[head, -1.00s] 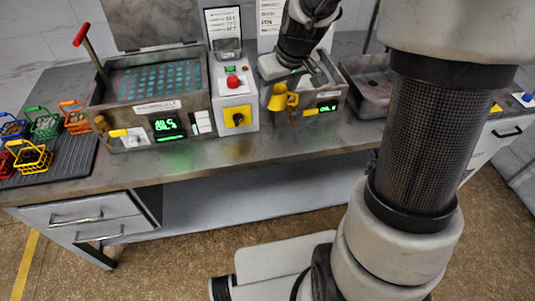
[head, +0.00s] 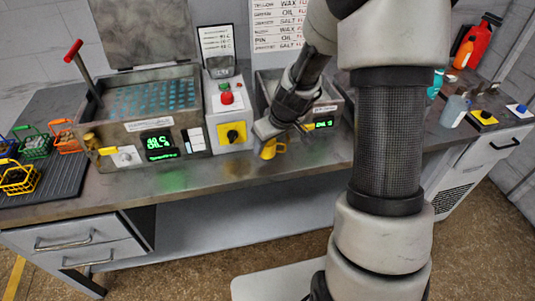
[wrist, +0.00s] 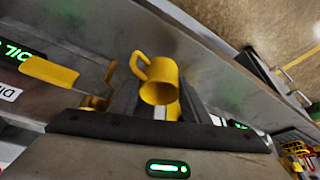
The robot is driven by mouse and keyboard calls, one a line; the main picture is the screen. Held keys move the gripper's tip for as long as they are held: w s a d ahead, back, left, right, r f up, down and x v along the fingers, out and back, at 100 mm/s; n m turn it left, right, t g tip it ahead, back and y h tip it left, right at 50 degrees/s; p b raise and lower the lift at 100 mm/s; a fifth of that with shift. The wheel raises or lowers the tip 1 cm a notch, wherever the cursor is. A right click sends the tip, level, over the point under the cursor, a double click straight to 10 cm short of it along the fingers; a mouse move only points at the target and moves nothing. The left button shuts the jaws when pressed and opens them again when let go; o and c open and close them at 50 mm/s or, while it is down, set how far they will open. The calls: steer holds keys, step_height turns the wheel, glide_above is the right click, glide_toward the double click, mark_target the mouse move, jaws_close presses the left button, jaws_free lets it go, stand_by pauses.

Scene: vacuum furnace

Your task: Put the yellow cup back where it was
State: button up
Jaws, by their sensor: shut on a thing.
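The yellow cup (head: 269,151) is in front of the right-hand tank marked oil (head: 325,104), low over the bench's front part. I cannot tell whether its base touches the bench. My gripper (head: 271,138) reaches down to it from above and is shut on it. In the wrist view the cup (wrist: 158,93) sits between my two dark fingers (wrist: 158,108), with its handle towards the upper left. The fingers hide part of its sides.
A yellow tap lever (wrist: 50,72) juts from the oil tank close by. Coloured baskets (head: 35,145) stand on a ribbed mat at the left. The bench front is mostly clear.

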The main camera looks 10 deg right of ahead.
mark_target(268, 153)
steer(key=shift+f, duration=1.9)
steer(key=shift+b, duration=0.3)
steer(key=shift+f, duration=0.2)
steer(key=o, duration=0.9)
steer(key=shift+o, duration=0.2)
steer(key=shift+r, duration=0.15)
